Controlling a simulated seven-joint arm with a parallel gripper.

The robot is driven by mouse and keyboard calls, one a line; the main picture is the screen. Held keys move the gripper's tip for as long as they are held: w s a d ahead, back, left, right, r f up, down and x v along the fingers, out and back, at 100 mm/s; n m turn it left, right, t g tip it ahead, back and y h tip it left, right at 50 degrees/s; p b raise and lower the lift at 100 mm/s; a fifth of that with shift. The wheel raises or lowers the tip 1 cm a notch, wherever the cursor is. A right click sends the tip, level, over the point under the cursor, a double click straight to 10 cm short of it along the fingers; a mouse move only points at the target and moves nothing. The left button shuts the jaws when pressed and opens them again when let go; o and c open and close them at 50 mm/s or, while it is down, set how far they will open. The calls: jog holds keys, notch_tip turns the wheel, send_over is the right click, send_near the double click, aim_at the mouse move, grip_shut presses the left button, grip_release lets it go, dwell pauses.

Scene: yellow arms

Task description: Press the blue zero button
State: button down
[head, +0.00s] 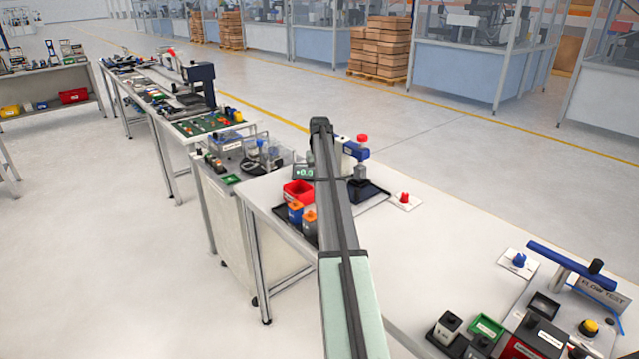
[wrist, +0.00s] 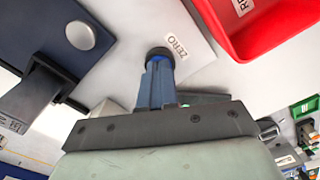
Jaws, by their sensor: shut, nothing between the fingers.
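In the wrist view a white plate (wrist: 196,62) carries the printed word ZERO. My gripper (wrist: 159,62) is shut and empty, with its fingertips over this plate beside the word. A dark round rim and a little blue show at the fingertips, where the blue zero button is mostly hidden by the fingers. I cannot tell whether the fingertips touch or press it. In the head view my own arm covers the zero button and my gripper. A small display (head: 303,171) left of the arm reads about +0.0.
A red bin (wrist: 268,30) is right of the plate; it also shows in the head view (head: 293,195). A dark blue base (wrist: 50,25) with a silver disc is on the left. A red button (head: 404,197) and another blue button (head: 519,260) stand on separate white plates farther right.

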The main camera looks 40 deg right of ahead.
notch_tip(320, 180, up, 8)
jog(key=shift+f, duration=0.25)
dwell(0.9)
dwell(0.4)
